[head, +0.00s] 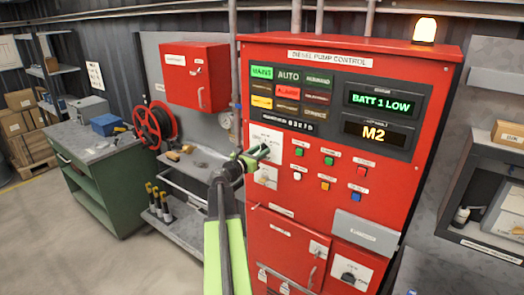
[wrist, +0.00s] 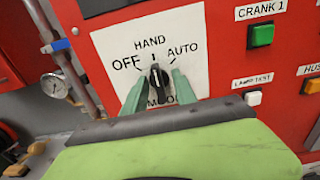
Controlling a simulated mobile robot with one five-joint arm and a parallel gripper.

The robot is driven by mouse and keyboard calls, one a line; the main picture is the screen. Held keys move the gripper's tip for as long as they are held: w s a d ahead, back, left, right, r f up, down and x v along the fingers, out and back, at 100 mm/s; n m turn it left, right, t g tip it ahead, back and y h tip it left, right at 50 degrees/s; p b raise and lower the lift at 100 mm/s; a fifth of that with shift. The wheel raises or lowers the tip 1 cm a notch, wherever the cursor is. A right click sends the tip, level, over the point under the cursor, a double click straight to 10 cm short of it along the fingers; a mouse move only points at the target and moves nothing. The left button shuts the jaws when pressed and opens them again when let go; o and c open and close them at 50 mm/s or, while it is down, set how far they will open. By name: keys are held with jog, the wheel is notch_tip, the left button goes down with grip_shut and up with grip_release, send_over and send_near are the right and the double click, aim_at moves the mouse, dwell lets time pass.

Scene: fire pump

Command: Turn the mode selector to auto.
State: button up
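The mode selector (wrist: 155,77) is a black knob with a white pointer line on a white plate (wrist: 112,45). The plate is marked OFF at left, HAND at top and AUTO at right. The pointer stands nearly upright, toward HAND. My gripper (wrist: 160,76) has its two green fingertips on either side of the knob, with gaps showing; contact is not visible. The lower lettering is partly hidden by the gripper. In the head view, my gripper (head: 262,152) is at the selector plate (head: 265,134) on the red pump control cabinet (head: 400,190), hiding the knob.
Several push buttons, including a green one (wrist: 261,34) and a white one (wrist: 253,98), lie right of the selector. A pipe with a gauge (wrist: 56,85) is at left. The display (head: 381,101) reads BATT 1 LOW. A green workbench (head: 100,190) stands left; floor before it is clear.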

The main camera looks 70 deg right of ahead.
jog(key=shift+d, duration=0.25)
jog(key=shift+c, duration=0.2)
